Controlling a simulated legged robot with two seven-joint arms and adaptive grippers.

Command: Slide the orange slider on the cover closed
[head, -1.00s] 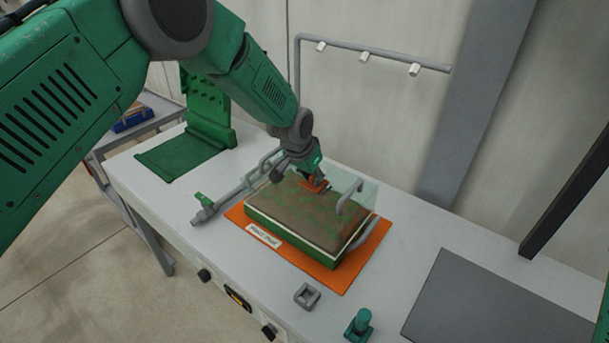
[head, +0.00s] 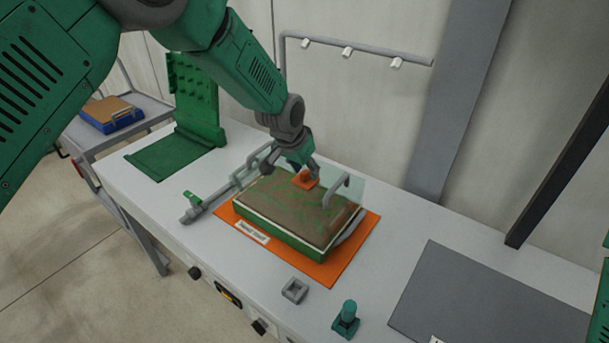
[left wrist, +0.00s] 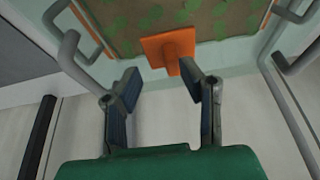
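The orange slider (head: 306,180) sits at the far side of the clear cover (head: 352,190), which lies over a tray of brown growing medium with green specks (head: 285,210). In the left wrist view the slider (left wrist: 168,47) is a flat orange plate with a raised tab. My left gripper (head: 302,167) is just above the slider in the head view. In the left wrist view its fingers (left wrist: 162,82) are apart, with nothing between the pads. The right fingertip overlaps or lies close to the tab; contact cannot be told. My right gripper is out of view.
Grey handles (head: 337,188) rise from the cover. The tray stands on an orange mat (head: 335,262). A grey pipe with a green valve (head: 197,207) lies left of it. A grey square block (head: 295,290) and a green-topped part (head: 346,318) stand in front.

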